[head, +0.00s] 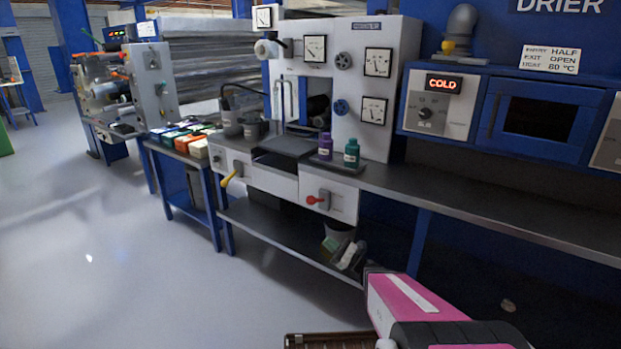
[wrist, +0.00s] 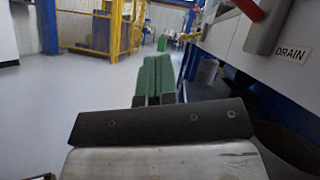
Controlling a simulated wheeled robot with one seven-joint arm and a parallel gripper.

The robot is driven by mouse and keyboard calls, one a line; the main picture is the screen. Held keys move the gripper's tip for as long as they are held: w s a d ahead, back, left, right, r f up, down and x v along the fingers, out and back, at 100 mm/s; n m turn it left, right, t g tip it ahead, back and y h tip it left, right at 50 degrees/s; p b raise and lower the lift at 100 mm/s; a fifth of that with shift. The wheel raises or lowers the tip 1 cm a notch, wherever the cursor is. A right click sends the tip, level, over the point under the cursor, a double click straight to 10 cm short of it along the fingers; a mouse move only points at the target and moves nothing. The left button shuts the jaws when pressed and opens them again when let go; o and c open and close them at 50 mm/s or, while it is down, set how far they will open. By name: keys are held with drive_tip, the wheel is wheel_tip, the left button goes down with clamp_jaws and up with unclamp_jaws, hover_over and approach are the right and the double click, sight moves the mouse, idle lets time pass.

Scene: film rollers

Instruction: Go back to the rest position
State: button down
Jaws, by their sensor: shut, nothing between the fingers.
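My gripper (wrist: 158,62) shows in the wrist view as two green fingers lying side by side, shut with nothing between them. In the head view my gripper (head: 329,243) is small and low, in front of the machine's lower shelf, below the red lever (head: 315,200). My pink and black arm reaches in from the bottom right. In the wrist view the red lever (wrist: 248,8) is at the top right, beside the DRAIN label, apart from the fingers.
The white machine (head: 336,190) stands on a blue-framed bench, with a purple bottle (head: 325,146) and a green bottle (head: 351,152). A yellow lever (head: 231,176) sticks out at left. A grey bucket (wrist: 207,70) is under the bench. The floor at left (head: 90,240) is clear.

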drive_tip(key=s+a+f+n+g+h, duration=0.45)
drive_tip(key=s+n+g+h, duration=0.35)
drive_tip(key=n+g+h, duration=0.25)
drive_tip(key=s+d+n+t+h, duration=0.1)
drive_tip(key=d+n+h, duration=0.7)
drive_tip(key=d+h, duration=0.3)
drive_tip(key=shift+d+r, duration=0.15)
drive_tip(key=shift+d, duration=0.9)
drive_tip(key=shift+s, duration=0.2)
